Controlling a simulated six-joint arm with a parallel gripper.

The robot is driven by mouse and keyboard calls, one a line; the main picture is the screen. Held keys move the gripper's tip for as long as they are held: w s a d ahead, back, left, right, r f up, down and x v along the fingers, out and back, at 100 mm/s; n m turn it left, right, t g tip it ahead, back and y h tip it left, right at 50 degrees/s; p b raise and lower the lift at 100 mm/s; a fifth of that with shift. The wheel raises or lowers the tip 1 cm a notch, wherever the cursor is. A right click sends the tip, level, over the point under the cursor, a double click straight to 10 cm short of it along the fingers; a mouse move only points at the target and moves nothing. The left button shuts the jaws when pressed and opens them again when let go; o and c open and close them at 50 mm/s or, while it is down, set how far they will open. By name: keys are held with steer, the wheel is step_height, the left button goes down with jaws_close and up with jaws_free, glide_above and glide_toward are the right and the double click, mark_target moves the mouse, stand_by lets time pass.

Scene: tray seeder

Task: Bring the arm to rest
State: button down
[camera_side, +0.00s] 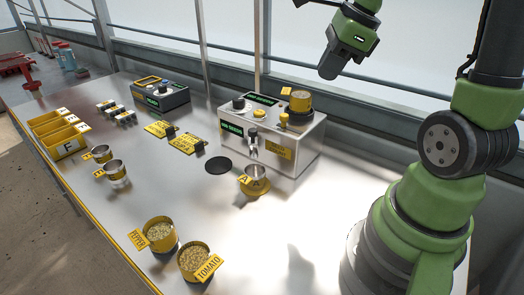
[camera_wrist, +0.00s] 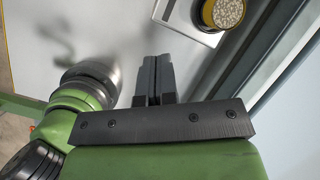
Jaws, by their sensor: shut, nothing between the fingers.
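My gripper (camera_side: 330,70) hangs high above the back right of the bench, well clear of everything on it. In the wrist view my gripper (camera_wrist: 153,62) shows two dark fingers pressed together with nothing between them. My green arm rises at the right of the side view and bends over out of the top of the picture.
The seeder box (camera_side: 297,140) stands at the back with a yellow seed-filled cup (camera_side: 300,104) on top. A cup marked A (camera_side: 255,176), the pepper tin (camera_side: 160,236) and the tomato tin (camera_side: 194,262) stand in front. Yellow bins (camera_side: 58,132) are far left. The bench's right front is clear.

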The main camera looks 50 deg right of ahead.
steer(key=s+a+r+n+t, duration=0.1)
steer(key=s+a+r+n, duration=0.1)
steer(key=s+a+n, duration=0.2)
steer(key=s+a+r+n+t+y, duration=0.1)
steer(key=s+a+r+n, duration=0.2)
steer(key=a+n, duration=0.8)
steer(key=s+n, duration=0.1)
steer(key=n, duration=0.9)
steer(key=shift+r+t, duration=0.2)
steer(key=shift+t, duration=0.2)
steer(key=shift+s, duration=0.1)
stand_by(1.1)
